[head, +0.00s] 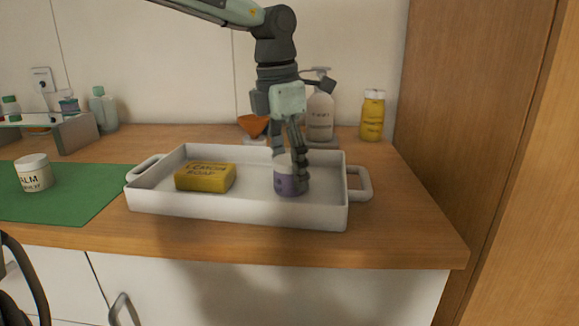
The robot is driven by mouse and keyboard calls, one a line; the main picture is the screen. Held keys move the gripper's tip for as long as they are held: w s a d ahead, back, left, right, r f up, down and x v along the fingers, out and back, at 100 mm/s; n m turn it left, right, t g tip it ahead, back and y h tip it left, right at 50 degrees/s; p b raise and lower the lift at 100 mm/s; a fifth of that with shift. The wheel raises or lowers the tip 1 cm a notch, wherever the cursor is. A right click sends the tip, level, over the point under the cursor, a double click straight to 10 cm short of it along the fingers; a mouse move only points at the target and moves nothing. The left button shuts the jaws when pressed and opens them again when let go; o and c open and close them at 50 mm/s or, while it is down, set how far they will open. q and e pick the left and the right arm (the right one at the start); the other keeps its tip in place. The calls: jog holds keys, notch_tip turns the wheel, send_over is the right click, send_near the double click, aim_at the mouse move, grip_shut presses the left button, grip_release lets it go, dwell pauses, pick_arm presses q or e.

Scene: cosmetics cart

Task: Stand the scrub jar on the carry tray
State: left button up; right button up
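The scrub jar (287,184), purple with a pale lid, is upright inside the white carry tray (240,209), in its right half. Its base appears to be on the tray floor. My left gripper (292,172) reaches down from above, with its fingers around the jar. The fingers look closed against it, one along its right side and another partly hidden behind the lid. My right gripper is not in view.
A yellow soap bar (206,177) lies in the tray's left half. A balm jar (34,173) stands on a green mat (75,197) at left. A wooden panel (470,110) rises at right.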

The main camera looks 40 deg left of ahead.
aim_at(281, 160)
pick_arm(q)
jog(key=shift+r, duration=0.25)
jog(key=r, duration=0.7)
jog(key=s+r, duration=0.1)
jog(key=r, duration=0.2)
jog(key=shift+a+r+p, duration=0.3)
jog(key=shift+a+r, duration=0.05)
jog(key=shift+r, duration=0.05)
jog(key=shift+s+r, duration=0.15)
jog(key=shift+r, duration=0.3)
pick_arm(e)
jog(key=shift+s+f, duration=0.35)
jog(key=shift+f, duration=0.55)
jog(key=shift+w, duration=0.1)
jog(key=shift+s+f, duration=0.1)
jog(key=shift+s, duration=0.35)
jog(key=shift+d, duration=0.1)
